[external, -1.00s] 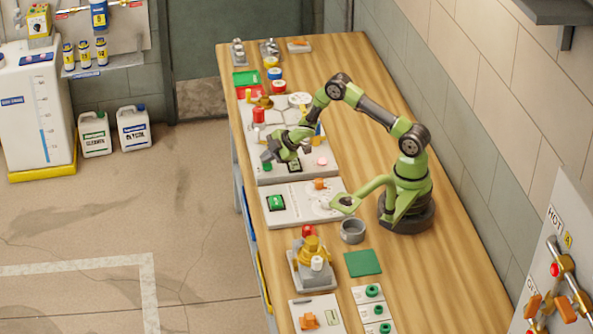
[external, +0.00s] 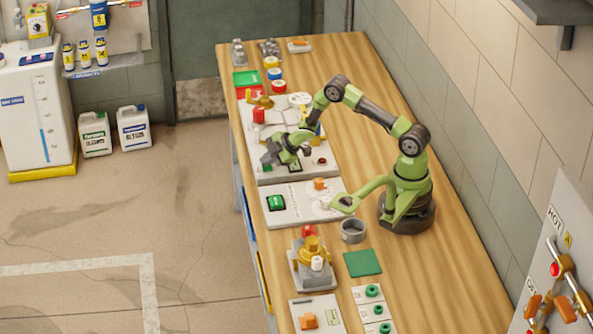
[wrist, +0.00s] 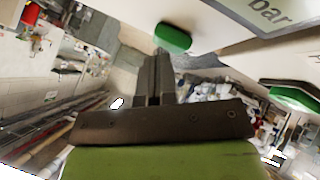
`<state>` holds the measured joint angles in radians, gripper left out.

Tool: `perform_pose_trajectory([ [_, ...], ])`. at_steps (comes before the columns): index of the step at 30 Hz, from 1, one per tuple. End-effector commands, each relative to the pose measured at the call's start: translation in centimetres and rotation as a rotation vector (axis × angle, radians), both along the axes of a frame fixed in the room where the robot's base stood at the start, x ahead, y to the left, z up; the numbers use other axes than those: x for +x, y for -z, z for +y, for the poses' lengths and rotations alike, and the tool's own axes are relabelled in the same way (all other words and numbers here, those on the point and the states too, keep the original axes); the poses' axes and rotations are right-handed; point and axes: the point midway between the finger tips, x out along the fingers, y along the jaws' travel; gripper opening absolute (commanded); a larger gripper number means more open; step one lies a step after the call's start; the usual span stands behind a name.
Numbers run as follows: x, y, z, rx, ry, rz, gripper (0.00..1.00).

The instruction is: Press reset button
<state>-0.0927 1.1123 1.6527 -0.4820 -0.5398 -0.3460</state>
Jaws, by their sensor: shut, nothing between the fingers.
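A green button (wrist: 173,38) stands on a pale panel, just beyond my fingertips in the wrist view. It also shows in the external view (external: 266,168), low on the left of the panel, partly hidden by my gripper. I cannot read a label marking it as the reset button. My gripper (wrist: 157,62) is shut and empty. In the external view my gripper (external: 270,156) is low over the panel's left part, tips at the green button; I cannot tell whether they touch. A small round lamp (external: 322,161) on the panel's right is dark red.
A display marked "bar" (wrist: 268,14) and another green part (wrist: 295,97) show in the wrist view. A red knob (external: 259,115) rises from the panel's back. A white board (external: 290,217) with a green switch (external: 277,202) lies in front. The wooden table is clear along the wall.

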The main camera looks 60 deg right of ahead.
Motion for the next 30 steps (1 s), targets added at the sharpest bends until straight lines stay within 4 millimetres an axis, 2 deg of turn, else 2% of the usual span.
perform_pose_trajectory([
  [10, 0.0, -0.1, 0.0, 0.0, 0.001, 0.001, 0.0],
  [21, 0.0, -1.7, 0.0, 0.0, 0.0, 0.0, 0.0],
  [30, 0.0, -1.8, 0.0, 0.0, -0.001, 0.001, 0.0],
])
